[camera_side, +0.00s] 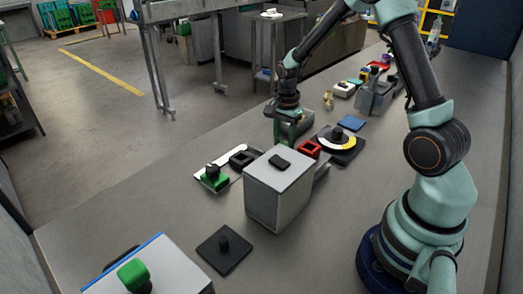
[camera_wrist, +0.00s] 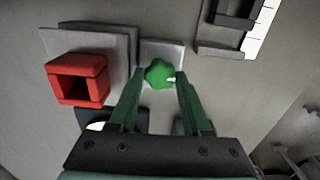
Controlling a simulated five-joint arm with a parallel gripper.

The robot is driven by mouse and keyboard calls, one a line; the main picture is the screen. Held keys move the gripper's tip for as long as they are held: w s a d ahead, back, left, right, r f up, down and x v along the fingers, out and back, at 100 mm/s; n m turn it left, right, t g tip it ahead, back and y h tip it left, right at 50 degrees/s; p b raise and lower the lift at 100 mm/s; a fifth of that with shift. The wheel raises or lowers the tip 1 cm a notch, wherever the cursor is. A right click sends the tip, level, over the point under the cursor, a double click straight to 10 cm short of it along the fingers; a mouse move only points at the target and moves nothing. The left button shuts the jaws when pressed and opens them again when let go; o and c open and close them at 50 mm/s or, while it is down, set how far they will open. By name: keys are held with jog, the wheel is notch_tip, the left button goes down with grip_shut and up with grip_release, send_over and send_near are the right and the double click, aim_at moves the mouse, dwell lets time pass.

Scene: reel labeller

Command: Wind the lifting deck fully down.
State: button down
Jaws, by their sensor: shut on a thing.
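In the wrist view, my gripper (camera_wrist: 160,80) is shut on a green lobed knob (camera_wrist: 159,72), one finger on each side. The knob stands over a small pale square plate (camera_wrist: 174,49). To its left is a grey plate (camera_wrist: 117,42), which looks like the lifting deck, with a red hollow square frame (camera_wrist: 78,79) on or over it. The deck's height cannot be told. In the side view, my gripper (camera_side: 290,132) reaches down behind the grey box; its fingertips and the knob are not clear there. The red frame (camera_side: 309,149) shows beside it.
A grey box (camera_side: 278,196) with a black pad on top stands in front of my gripper. A white-and-yellow dial (camera_side: 342,136) is to the right. A green block with a black knob (camera_side: 214,180) and a black frame (camera_side: 243,158) lie left. A black plate with a peg (camera_side: 224,249) is nearer.

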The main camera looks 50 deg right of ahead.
jog(key=n, duration=0.4)
jog(key=shift+n, duration=0.3)
jog(key=n, duration=1)
jog(key=shift+n, duration=0.4)
jog(key=n, duration=0.4)
jog(key=shift+n, duration=0.3)
jog(key=n, duration=0.3)
jog(key=shift+n, duration=0.3)
jog(key=n, duration=0.4)
jog(key=shift+n, duration=0.3)
jog(key=n, duration=0.3)
jog(key=shift+n, duration=2.2)
